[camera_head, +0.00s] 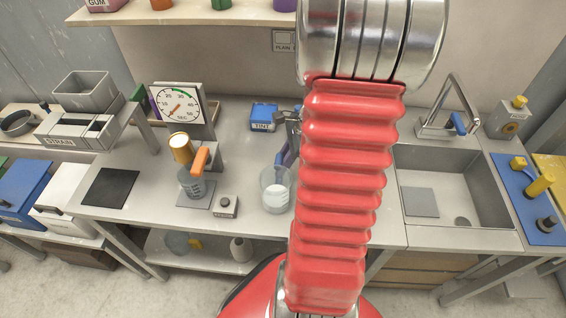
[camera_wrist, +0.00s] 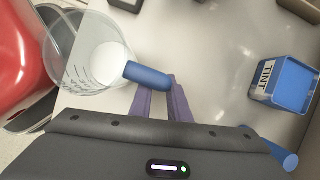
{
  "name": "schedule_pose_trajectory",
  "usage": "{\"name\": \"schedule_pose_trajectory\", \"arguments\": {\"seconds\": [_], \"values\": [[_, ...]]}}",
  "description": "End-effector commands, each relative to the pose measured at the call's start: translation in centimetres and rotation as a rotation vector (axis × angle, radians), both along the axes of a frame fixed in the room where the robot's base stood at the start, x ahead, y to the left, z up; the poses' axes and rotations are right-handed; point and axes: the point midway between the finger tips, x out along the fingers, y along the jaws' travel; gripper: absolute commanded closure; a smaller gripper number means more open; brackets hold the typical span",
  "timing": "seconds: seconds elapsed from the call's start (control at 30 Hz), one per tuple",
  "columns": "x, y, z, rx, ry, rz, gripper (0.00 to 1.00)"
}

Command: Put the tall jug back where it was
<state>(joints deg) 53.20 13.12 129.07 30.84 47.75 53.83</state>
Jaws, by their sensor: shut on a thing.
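The tall jug (camera_head: 277,196) is a clear, marked vessel with white liquid in it and a blue handle. It is at the middle of the bench, left of my red arm, and looks upright; I cannot tell whether it touches the bench top. In the wrist view the jug (camera_wrist: 92,52) is at the upper left, with its blue handle (camera_wrist: 148,76) between the purple fingers. My gripper (camera_wrist: 158,88) is shut on that handle. In the head view my gripper (camera_head: 287,150) is partly hidden behind my arm.
A jug with an orange handle (camera_head: 190,184) stands left, beside a small grey box (camera_head: 226,206). A blue TINT box (camera_head: 263,117) is behind. A dial (camera_head: 178,104) and black mat (camera_head: 110,187) are farther left; a sink (camera_head: 470,200) is right. Bench front between is partly clear.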

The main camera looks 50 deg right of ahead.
Motion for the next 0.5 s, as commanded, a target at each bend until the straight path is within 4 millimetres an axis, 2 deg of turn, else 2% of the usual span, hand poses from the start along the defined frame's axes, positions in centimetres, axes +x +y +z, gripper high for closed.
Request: {"name": "schedule_pose_trajectory", "arguments": {"seconds": [0.07,0.1,0.3,0.5], "values": [[0.02,0.01,-0.14,0.001,-0.001,0.0,1.0],[0.01,0.01,-0.12,0.0,0.0,0.0,0.81],[0.02,0.02,-0.12,0.0,0.0,0.001,0.67],[0.02,0.03,-0.11,0.0,0.0,0.001,0.65]]}}
